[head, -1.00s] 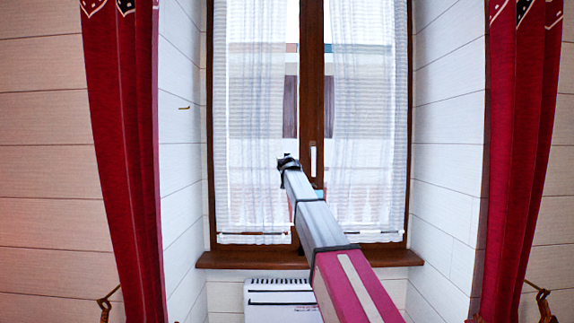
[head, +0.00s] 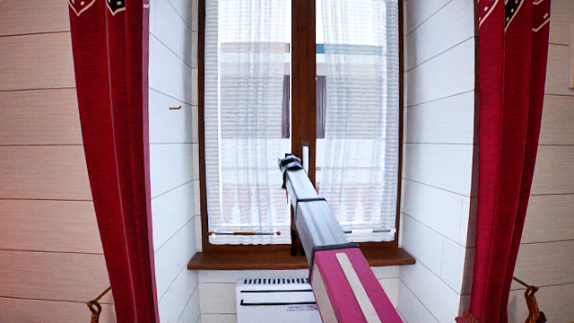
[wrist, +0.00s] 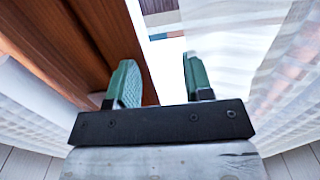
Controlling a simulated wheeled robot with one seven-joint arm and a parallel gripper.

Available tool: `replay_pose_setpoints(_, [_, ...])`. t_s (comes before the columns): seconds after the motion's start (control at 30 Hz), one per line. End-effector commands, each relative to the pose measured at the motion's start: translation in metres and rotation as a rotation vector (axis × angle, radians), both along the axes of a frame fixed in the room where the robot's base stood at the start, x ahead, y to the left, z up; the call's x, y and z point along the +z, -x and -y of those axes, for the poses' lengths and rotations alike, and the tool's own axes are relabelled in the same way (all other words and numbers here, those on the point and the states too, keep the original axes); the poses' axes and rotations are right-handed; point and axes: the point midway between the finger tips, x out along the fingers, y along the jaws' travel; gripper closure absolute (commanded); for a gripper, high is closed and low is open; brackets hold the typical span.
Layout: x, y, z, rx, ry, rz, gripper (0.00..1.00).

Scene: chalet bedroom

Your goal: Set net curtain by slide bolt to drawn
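White sheer net curtains hang on both window sashes, the left net curtain (head: 252,190) and the right net curtain (head: 352,130). My gripper (head: 289,161) is in front of the window's brown middle post, near the left curtain's inner edge. In the wrist view my gripper (wrist: 157,82) is open, with two green fingers apart and nothing held between them. The left finger is by the brown wooden post (wrist: 60,45). The right finger is in front of or beside a net curtain (wrist: 235,50); contact cannot be told. I cannot make out a slide bolt for certain.
A white window handle (head: 305,157) is on the post just right of my gripper. A wooden sill (head: 240,260) runs below, above a white heater (head: 265,296). Red drapes (head: 105,150) hang at both sides. A small brass piece (head: 175,107) is on the left wall.

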Motion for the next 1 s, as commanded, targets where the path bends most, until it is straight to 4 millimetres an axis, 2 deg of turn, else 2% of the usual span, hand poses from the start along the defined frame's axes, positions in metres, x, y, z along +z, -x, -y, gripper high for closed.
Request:
replay_pose_setpoints(0.23, [0.0, 0.002, -0.001, 0.001, 0.0, 0.001, 0.53])
replay_pose_setpoints(0.37, [0.0, 0.012, -0.001, 0.001, 0.0, 0.001, 0.53])
replay_pose_setpoints(0.57, [-0.001, 0.043, -0.001, 0.001, 0.0, 0.002, 0.53])
replay_pose_setpoints(0.8, [-0.001, 0.088, -0.002, 0.0, 0.0, 0.001, 0.53])
replay_pose_setpoints(1.0, [-0.001, 0.108, -0.003, 0.0, 0.0, 0.001, 0.53])
